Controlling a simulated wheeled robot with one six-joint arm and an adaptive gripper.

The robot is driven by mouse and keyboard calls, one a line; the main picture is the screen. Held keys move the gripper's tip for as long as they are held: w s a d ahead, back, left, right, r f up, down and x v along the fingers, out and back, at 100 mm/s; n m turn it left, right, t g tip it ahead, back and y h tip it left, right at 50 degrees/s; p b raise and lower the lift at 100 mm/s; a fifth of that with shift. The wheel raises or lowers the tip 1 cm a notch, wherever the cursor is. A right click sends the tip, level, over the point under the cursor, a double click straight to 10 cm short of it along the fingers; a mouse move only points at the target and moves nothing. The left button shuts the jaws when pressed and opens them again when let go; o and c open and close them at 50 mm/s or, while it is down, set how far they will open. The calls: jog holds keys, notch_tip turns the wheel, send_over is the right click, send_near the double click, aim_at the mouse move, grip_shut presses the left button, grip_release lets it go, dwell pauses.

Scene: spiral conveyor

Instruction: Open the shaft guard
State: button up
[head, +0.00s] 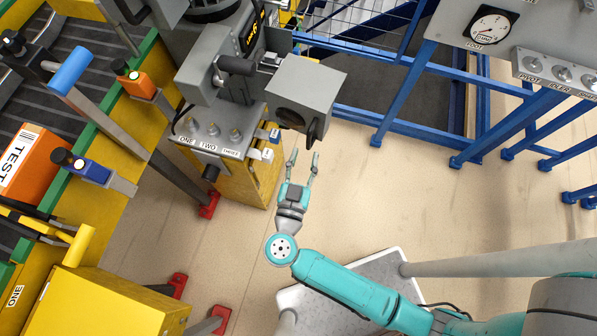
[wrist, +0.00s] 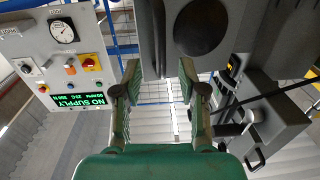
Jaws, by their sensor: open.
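A grey box-shaped cover (head: 308,82) juts out from the machine at top centre in the head view; it looks like the shaft guard, though no label confirms it. A dark round part and a black handle-like piece show on its near face. In the wrist view a grey housing with a dark disc (wrist: 201,27) fills the top, probably the same cover. My gripper (head: 304,157) is open and empty, just below the cover in the head view and apart from it.
A yellow cabinet (head: 255,180) with a switch panel (head: 215,137) marked ONE, TWO, THREE stands left of my gripper. The conveyor (head: 95,60) is at left, blue railing (head: 355,118) behind. A control panel (wrist: 65,60) reads NO SUPPLY. Floor right of my gripper is clear.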

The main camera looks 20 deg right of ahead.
jog(key=v, duration=0.6)
jog(key=shift+s, duration=0.1)
dwell(0.6)
jog(key=s+d+r+n+t+y, duration=0.3)
jog(key=s+d+r+t+y, duration=0.3)
jog(key=d+r, duration=0.45)
jog(key=s+f+n+g+y, duration=0.2)
jog(key=s+g, duration=0.4)
jog(key=s, duration=0.9)
jog(key=shift+a+f+n+y, duration=0.4)
jog(key=shift+n+y, duration=0.4)
jog(key=shift+y, duration=0.1)
jog(key=shift+s, duration=0.15)
